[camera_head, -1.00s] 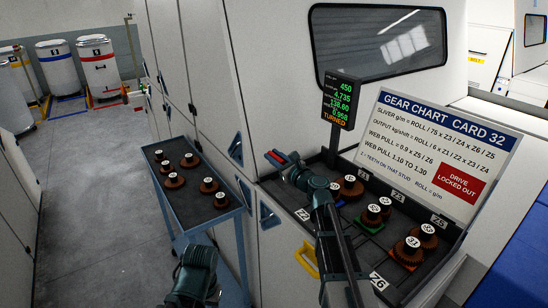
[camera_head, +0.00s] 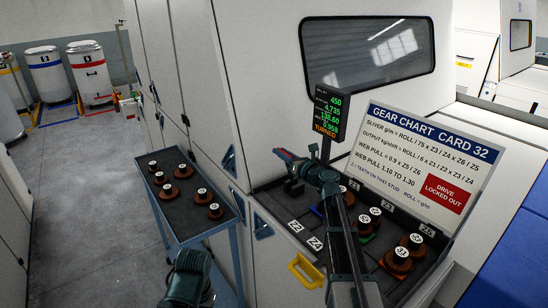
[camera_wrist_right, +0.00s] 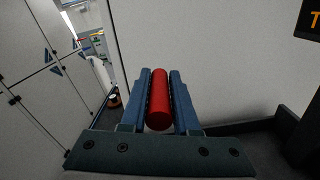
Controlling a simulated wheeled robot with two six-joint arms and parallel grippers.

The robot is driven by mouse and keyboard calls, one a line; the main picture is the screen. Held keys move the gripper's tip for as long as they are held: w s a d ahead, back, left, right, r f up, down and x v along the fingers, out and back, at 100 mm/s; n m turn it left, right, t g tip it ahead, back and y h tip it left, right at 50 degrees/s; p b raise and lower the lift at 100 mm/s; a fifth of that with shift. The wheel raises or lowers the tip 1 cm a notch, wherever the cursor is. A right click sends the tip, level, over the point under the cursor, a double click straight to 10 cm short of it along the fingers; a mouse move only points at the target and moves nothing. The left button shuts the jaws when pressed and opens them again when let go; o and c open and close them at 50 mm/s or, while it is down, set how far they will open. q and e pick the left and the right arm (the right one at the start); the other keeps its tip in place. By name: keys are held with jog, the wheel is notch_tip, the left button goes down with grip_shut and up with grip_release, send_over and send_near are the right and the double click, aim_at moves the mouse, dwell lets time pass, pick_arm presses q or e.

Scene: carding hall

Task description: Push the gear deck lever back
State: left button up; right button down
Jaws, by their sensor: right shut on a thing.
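The gear deck (camera_head: 272,207) is a dark tray on the machine's side, carrying brown gears on labelled studs. My right gripper (camera_head: 283,155) is over its far left part, in front of the white machine panel. In the right wrist view its two blue fingers (camera_wrist_right: 160,100) are shut on a red cylindrical grip (camera_wrist_right: 159,95), which I take to be the lever's handle. The lever's lower part is hidden behind my gripper and wrist. Only a dark link of my left arm shows at the bottom of the head view; its gripper is out of frame.
A gear chart card (camera_head: 425,155) and a small display (camera_head: 327,113) reading TURNED stand behind the deck. A yellow handle (camera_head: 305,271) juts from the deck's front. A blue trolley (camera_head: 178,228) with several gears stands left. The floor (camera_head: 85,190) beyond is clear.

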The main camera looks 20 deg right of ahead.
jog(key=shift+w+d+r+m, duration=0.15)
jog(key=shift+w+d+m, duration=0.2)
jog(key=shift+d, duration=0.5)
jog(key=shift+w+d+r+m, duration=0.1)
jog(key=shift+w+d+m, duration=0.25)
jog(key=shift+d, duration=0.5)
jog(key=shift+w+d+r+m, duration=0.2)
jog(key=shift+d+m, duration=0.2)
jog(key=shift+d, duration=0.45)
jog(key=c, duration=0.7)
grip_release()
jog(key=shift+d+f, duration=0.1)
jog(key=shift+d, duration=0.05)
jog(key=v, duration=1.3)
jog(key=shift+s+p, duration=0.3)
jog(key=shift+s, duration=0.1)
